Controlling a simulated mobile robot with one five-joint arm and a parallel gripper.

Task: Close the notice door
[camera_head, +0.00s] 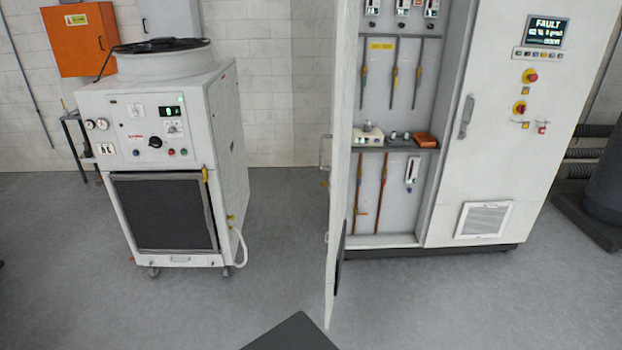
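The tall white cabinet (490,180) stands at the right. Its left door (341,180) stands wide open, swung out towards me and seen almost edge-on. A handle (325,152) sticks out on the door's left side. No notice can be read on this door from here; its outer face is turned away. The door's lower corner comes down close above the floor in front of the cabinet. The cabinet's right door (510,110) is shut and carries a handle (467,117), a "FAULT" display and red knobs. My gripper is not in view.
The open bay (395,75) shows gauges, coloured pipes and a shelf with small items. A white wheeled machine (160,160) with a hose stands at the left. An orange box (80,40) hangs on the wall. Grey floor (280,250) between machine and door is clear.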

